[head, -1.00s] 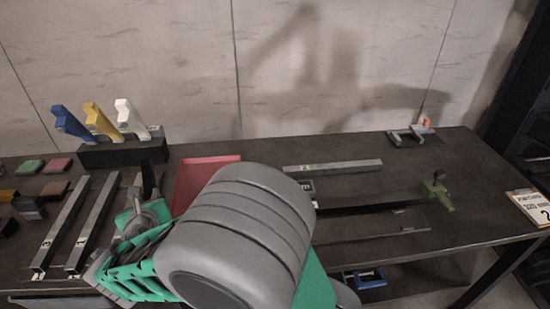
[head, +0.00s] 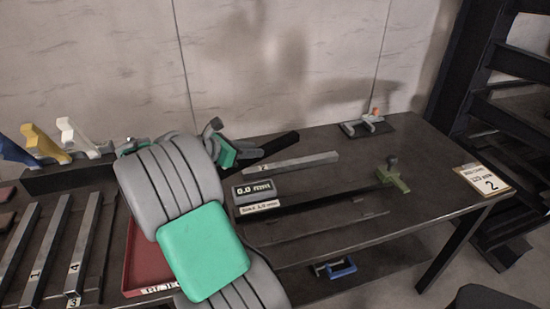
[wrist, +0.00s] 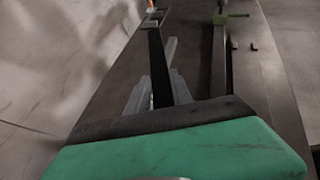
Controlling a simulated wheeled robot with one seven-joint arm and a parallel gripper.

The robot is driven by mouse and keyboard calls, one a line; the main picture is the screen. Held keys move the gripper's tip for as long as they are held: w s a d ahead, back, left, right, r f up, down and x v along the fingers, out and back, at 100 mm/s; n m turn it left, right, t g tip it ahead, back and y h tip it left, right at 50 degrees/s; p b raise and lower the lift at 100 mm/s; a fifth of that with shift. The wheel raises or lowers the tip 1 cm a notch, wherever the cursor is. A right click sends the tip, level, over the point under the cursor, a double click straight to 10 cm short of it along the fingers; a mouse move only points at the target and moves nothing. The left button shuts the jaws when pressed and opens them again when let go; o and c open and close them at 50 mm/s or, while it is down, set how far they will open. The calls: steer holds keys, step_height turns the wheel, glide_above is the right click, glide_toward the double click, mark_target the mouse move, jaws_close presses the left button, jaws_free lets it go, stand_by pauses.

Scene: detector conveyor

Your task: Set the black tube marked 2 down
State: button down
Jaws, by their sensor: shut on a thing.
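A black tube (head: 275,146) is held by my gripper (head: 240,155) at the back of the bench, sticking out to the right. No number on it is readable. In the wrist view the black tube (wrist: 157,65) runs away from me between the two grey fingers of my gripper (wrist: 160,92), which is shut on it. A grey bar (head: 300,164) with a small number label lies on the bench just in front of the tube in the head view. The tube looks a little above the bench, but I cannot tell the gap exactly.
A gauge reading 0.0 mm (head: 254,191) stands in front, by a long rail with a green clamp (head: 393,175). A grey fixture (head: 367,124) sits at the back right. A red tray (head: 145,262) and several grey bars lie left. A clipboard (head: 484,181) is at the right edge.

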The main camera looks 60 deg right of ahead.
steer(key=w+d+f, duration=0.1)
steer(key=d, duration=0.1)
steer(key=w+d+f, duration=0.3)
steer(key=w+d, duration=0.1)
steer(key=d, duration=0.1)
steer(key=shift+d+f, duration=0.1)
steer(key=shift+f, duration=0.15)
steer(key=d+f, duration=0.1)
steer(key=w+d+f, duration=0.2)
steer(key=f, duration=0.1)
steer(key=shift+w, duration=0.15)
steer(key=shift+w+d+f, duration=0.1)
steer(key=shift+f, duration=0.2)
steer(key=shift+w+d+f, duration=0.1)
steer(key=shift+f, duration=1.6)
steer(key=shift+f, duration=0.15)
steer(key=c, duration=1.1)
jaws_free()
steer(key=shift+f, duration=0.1)
